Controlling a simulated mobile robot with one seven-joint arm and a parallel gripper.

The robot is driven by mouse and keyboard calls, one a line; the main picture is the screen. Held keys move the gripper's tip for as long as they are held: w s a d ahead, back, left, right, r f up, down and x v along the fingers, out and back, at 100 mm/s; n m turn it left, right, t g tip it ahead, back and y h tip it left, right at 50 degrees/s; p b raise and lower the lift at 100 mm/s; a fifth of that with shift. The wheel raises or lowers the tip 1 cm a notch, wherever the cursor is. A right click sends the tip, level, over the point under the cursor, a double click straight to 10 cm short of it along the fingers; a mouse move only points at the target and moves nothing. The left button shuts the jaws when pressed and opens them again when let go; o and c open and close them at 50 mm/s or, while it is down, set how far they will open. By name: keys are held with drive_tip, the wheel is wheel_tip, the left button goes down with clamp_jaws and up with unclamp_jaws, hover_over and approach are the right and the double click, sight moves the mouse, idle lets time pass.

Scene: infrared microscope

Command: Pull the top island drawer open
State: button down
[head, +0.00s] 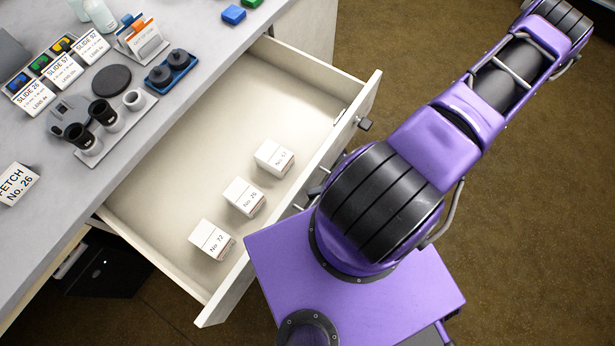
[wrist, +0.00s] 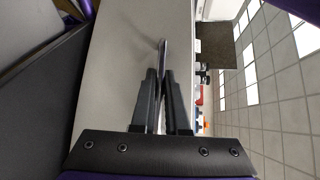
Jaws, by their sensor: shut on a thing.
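The top island drawer (head: 160,190) is pulled well out from under the counter in the head view. Its pale front panel (head: 372,95) faces my arm, and the panel also fills the left-middle of the wrist view (wrist: 115,70). My gripper (wrist: 162,78) is shut on the thin metal drawer handle (wrist: 163,48), one dark finger on each side. In the head view my purple arm hides most of the gripper and of the handle. Three white boxes lie in the drawer, marked No. 72 (head: 212,240), No. 26 (head: 243,197) and, less clearly, another number (head: 274,158).
The grey counter (head: 75,190) holds labelled slide cards (head: 62,70), a tray of eyepiece-like lenses (head: 103,114), a blue holder (head: 172,72) and a FETCH No. 26 card (head: 15,184). Open brown floor (head: 540,200) lies to the right.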

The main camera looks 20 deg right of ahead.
drive_tip(key=shift+s+d, duration=0.2)
drive_tip(key=shift+s, duration=0.05)
drive_tip(key=c, duration=0.9)
unclamp_jaws()
drive_tip(key=v, duration=1.7)
drive_tip(key=shift+d, duration=0.2)
drive_tip(key=shift+s+d, duration=0.1)
